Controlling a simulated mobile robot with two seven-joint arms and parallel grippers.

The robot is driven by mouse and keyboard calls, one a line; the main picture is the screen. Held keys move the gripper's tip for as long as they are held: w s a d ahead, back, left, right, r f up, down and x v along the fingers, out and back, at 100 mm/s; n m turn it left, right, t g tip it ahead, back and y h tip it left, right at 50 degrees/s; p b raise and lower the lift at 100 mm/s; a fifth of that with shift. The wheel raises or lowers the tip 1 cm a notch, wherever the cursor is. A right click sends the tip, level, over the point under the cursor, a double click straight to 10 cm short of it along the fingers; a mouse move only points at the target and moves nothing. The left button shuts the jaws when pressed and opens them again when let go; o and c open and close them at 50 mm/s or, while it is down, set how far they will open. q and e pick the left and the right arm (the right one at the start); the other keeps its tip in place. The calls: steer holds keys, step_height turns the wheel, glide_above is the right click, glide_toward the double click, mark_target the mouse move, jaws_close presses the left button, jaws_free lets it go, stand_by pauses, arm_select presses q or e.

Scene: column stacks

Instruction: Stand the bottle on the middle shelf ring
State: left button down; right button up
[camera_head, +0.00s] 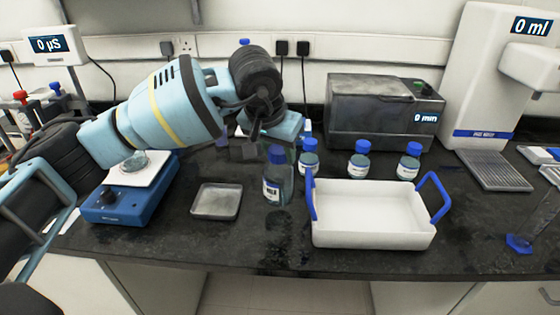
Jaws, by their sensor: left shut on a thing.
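A clear bottle with a blue cap and a white label (272,190) stands upright left of the white tray. My left gripper (260,150) reaches it from behind and is shut on it near its top. A dark patch shows on the bench below the bottle; I cannot tell whether its base touches the bench. I cannot make out the shelf ring. A small blue cap (244,42) shows above my left arm, and what is under it is hidden by the arm. My right gripper is not in view.
A white tray with blue handles (375,238) is right of the bottle, with several blue-capped bottles (358,165) behind it. A shallow grey dish (217,202) and a blue stirrer (115,205) are to the left. A grey machine (370,105) stands behind.

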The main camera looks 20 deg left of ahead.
arm_select(q)
steer(key=shift+w+d+f, duration=0.1)
steer(key=shift+w+f, duration=0.05)
steer(key=shift+w, duration=0.15)
steer(key=shift+f, duration=1.65)
steer(key=c, duration=0.9)
jaws_free()
steer(key=shift+f, duration=0.1)
steer(key=shift+o, duration=0.2)
steer(key=shift+s+r, duration=0.1)
steer(key=shift+r, duration=0.4)
steer(key=v, duration=1.1)
steer(key=shift+p, duration=0.3)
steer(key=shift+o, duration=0.5)
steer(key=shift+r, duration=0.15)
